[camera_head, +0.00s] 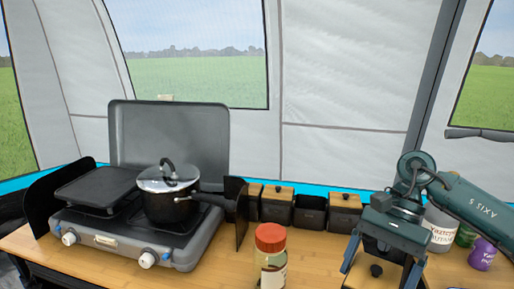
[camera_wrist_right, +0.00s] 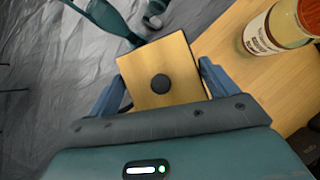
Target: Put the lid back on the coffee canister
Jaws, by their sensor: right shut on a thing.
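My right gripper (camera_head: 381,268) is shut on a square wooden lid (camera_head: 362,273) with a round black knob, near the table's front edge at the right. In the right wrist view the lid (camera_wrist_right: 182,60) sits between the two blue fingers, its knob facing the camera. The coffee canister appears to be the dark square box without a lid (camera_head: 310,216), in the row at the back of the table. It stands to the left of and behind my right gripper, apart from the lid. My left gripper is not in the head view.
Lidded dark canisters (camera_head: 277,208) and (camera_head: 345,215) flank the open one. A red-capped jar (camera_head: 271,262) stands at the front, left of my right gripper. A stove (camera_head: 130,240) with a pot (camera_head: 170,200) is at the left; tubs (camera_head: 482,253) are at the right.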

